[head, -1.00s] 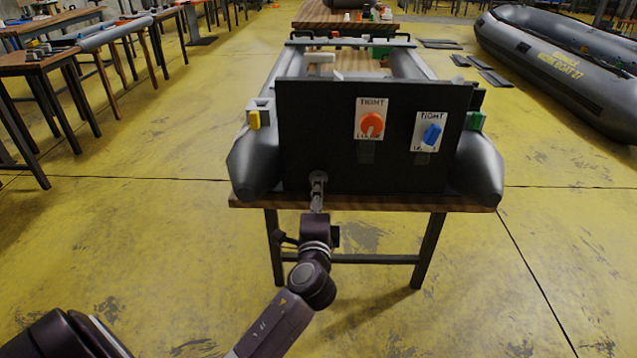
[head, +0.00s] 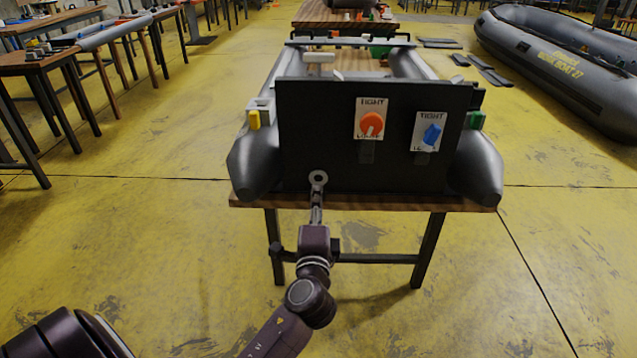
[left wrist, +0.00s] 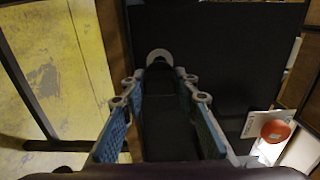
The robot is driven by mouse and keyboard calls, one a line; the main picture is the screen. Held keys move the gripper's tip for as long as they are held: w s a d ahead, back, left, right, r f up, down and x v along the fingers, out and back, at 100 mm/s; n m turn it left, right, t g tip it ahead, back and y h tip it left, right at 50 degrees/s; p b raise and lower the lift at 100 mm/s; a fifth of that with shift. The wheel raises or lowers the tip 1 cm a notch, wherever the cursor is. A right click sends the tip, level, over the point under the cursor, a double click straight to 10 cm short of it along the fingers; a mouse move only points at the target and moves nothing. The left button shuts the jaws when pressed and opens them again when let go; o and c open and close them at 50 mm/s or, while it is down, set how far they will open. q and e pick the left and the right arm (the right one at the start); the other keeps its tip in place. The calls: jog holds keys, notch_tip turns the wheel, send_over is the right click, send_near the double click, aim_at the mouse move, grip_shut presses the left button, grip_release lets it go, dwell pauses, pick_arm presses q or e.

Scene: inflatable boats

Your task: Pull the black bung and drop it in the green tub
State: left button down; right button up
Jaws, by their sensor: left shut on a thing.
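My left gripper (head: 317,207) is in front of the lower left part of the boat's black transom (head: 300,135), just below and in front of a pale ring with a dark hole (head: 318,178). In the left wrist view the same gripper (left wrist: 161,88) is shut on the black bung (left wrist: 165,120), a dark shape between its fingers that is hard to tell from the dark transom behind. The pale ring (left wrist: 160,57) shows beyond the fingertips. My right gripper is not in view.
An orange knob (head: 371,124) and a blue knob (head: 432,134) sit on white plates on the transom. The boat rests on a wooden table (head: 350,202). Another grey boat (head: 560,65) lies at the right.

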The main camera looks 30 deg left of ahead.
pick_arm(q)
jog(key=shift+s+d, duration=0.1)
jog(key=shift+s, duration=0.05)
jog(key=v, duration=0.3)
jog(key=shift+s, duration=0.15)
dwell(0.6)
jog(key=shift+r, duration=0.15)
